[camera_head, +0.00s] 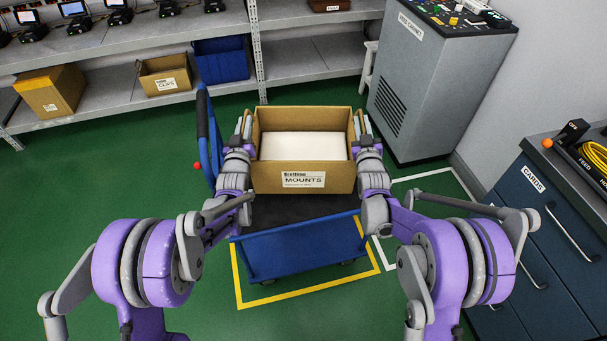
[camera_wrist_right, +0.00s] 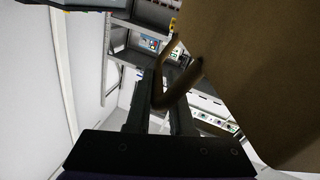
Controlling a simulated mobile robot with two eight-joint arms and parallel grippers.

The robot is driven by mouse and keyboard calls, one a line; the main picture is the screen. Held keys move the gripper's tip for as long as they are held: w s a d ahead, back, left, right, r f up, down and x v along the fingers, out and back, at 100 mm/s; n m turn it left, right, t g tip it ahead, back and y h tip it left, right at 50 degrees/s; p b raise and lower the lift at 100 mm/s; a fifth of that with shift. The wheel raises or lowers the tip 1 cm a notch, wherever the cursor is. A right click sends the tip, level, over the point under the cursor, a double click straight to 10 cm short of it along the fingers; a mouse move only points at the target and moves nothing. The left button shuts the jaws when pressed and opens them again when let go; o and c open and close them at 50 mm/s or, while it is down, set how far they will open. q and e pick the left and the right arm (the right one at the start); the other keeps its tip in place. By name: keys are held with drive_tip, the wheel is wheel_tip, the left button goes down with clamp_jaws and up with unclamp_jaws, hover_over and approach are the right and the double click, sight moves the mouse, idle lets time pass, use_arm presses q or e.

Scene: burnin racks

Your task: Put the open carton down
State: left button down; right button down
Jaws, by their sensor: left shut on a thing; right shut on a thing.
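The open carton (camera_head: 266,178) is brown, labelled MOUNTS, with a white block (camera_head: 303,146) inside. It is upright in front of me, over the blue cart (camera_head: 295,252). I cannot tell whether it touches the cart's dark deck. My left gripper (camera_head: 245,130) is shut on the carton's left side wall. My right gripper (camera_head: 361,130) is shut on its right side wall. In the right wrist view the carton's brown side (camera_wrist_right: 250,70) fills the right, with the right gripper's fingers (camera_wrist_right: 165,95) at its edge.
The cart stands within a yellow floor outline (camera_head: 240,290), its handle (camera_head: 206,130) at the left. Shelves (camera_head: 120,50) with cartons and a blue bin (camera_head: 222,62) stand behind. A grey test cabinet (camera_head: 430,85) and a blue drawer unit (camera_head: 555,220) stand at the right. Green floor is clear at left.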

use_arm(q)
drive_tip(key=shift+a, duration=0.3)
use_arm(e)
drive_tip(key=shift+d, duration=0.25)
